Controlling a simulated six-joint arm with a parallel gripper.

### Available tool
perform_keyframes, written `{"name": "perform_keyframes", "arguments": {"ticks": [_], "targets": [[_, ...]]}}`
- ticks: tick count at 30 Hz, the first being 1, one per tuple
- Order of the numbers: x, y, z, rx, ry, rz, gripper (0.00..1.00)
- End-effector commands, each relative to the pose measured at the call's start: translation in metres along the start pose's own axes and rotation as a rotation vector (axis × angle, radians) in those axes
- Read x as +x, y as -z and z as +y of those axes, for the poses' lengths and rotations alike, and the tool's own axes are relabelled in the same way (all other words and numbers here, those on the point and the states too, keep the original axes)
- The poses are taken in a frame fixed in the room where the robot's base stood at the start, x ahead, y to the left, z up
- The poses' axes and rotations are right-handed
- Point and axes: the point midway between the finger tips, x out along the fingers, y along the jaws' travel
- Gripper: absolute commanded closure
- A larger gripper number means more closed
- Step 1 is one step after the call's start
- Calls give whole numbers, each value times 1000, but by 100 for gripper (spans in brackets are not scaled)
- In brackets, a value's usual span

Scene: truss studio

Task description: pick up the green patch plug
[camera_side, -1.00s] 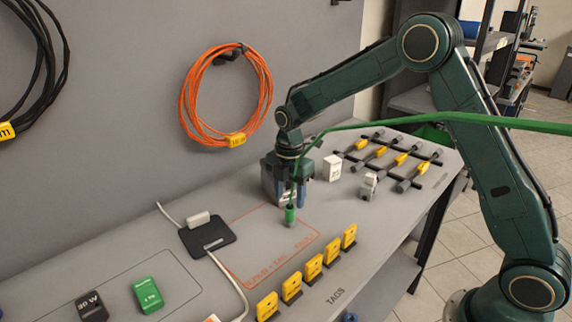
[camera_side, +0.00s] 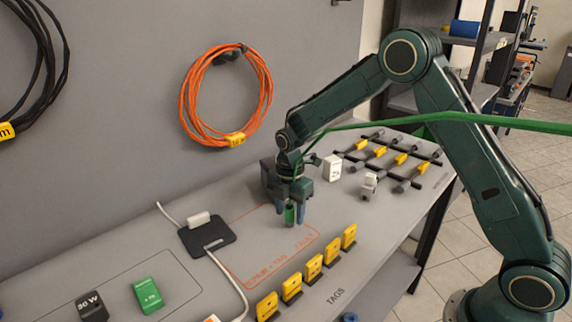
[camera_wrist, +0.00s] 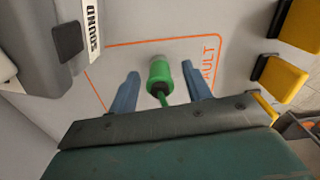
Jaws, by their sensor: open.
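In the wrist view the plug (camera_wrist: 160,76) sits between the two blue fingers, with a gap on each side. My gripper (camera_side: 291,211) is open, its fingers low around the plug on either side; its fingertips also show in the wrist view (camera_wrist: 162,80). In the side view the fingers and gripper body partly hide the plug.
Several yellow tags (camera_side: 313,268) stand in a row in front of the outlined area. A black pad (camera_side: 206,235) with a white block lies to the left. The green cable (camera_side: 450,116) runs up past my arm. White blocks (camera_side: 332,168) stand behind to the right.

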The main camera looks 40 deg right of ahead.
Motion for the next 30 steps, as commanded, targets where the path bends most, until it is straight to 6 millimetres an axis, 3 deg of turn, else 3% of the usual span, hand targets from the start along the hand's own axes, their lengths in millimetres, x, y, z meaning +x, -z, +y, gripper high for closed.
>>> {"name": "perform_keyframes", "arguments": {"ticks": [8,15,30], "targets": [[0,0,0,0,0,0,53],[0,0,0,0,0,0,99],[-10,0,1,0,-2,0,99]]}}
